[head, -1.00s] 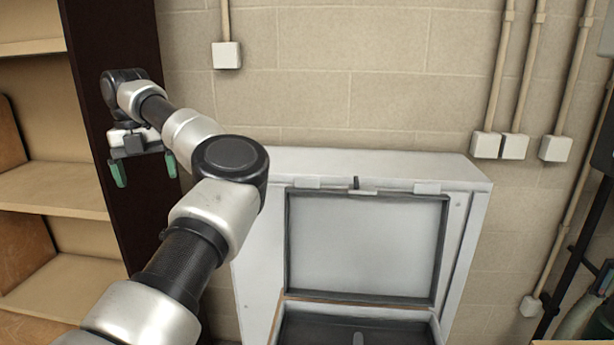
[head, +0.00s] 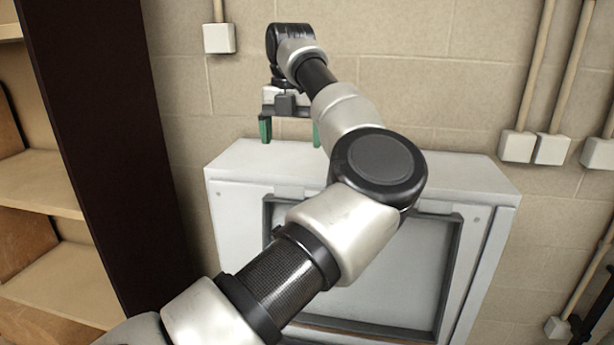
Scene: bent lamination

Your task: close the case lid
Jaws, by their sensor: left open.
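The grey case lid (head: 400,275) stands raised, its framed inner face towards me, in front of a white cabinet. My left arm crosses in front of it and hides its left and upper parts. The case's lower part is mostly out of view at the bottom edge. My left gripper (head: 291,134) points down with its two green fingertips spread apart. It is open and empty, and appears above the back left of the cabinet top, apart from the lid. My right gripper is not in view.
The white cabinet (head: 235,215) stands against the block wall (head: 420,90). A wooden shelf unit (head: 45,190) with a dark side panel is at the left. Conduits with white boxes (head: 517,147) run down the wall at right.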

